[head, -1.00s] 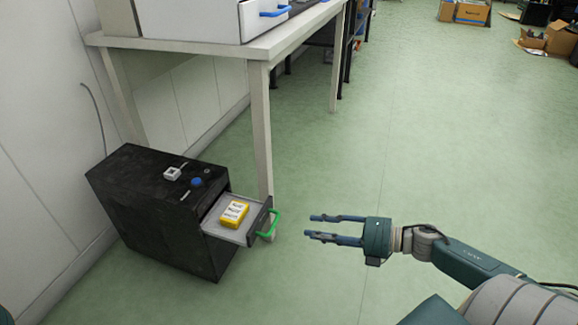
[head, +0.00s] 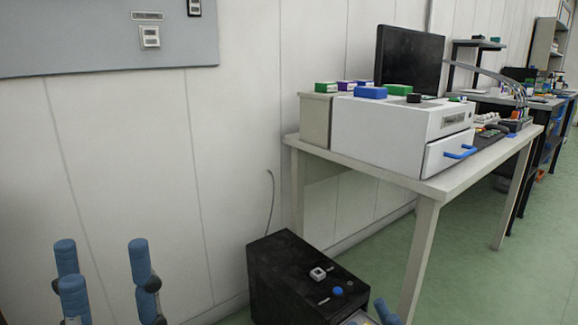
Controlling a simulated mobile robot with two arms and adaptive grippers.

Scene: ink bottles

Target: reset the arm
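My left gripper (head: 105,275) is at the lower left of the head view, fingers pointing up, with a wide empty gap between them. A blue fingertip of my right gripper (head: 384,312) shows at the bottom edge, beside the black cabinet (head: 290,275). The rest of that gripper is out of frame, so its opening cannot be seen. A sliver of the cabinet's drawer (head: 356,319) shows next to that fingertip; the drawer's contents are mostly cut off.
A white table (head: 425,194) carries a white machine (head: 385,135) with a blue-handled drawer, small coloured boxes and a dark monitor (head: 408,57). A grey panel (head: 80,35) hangs on the wall. Green floor is open at the right.

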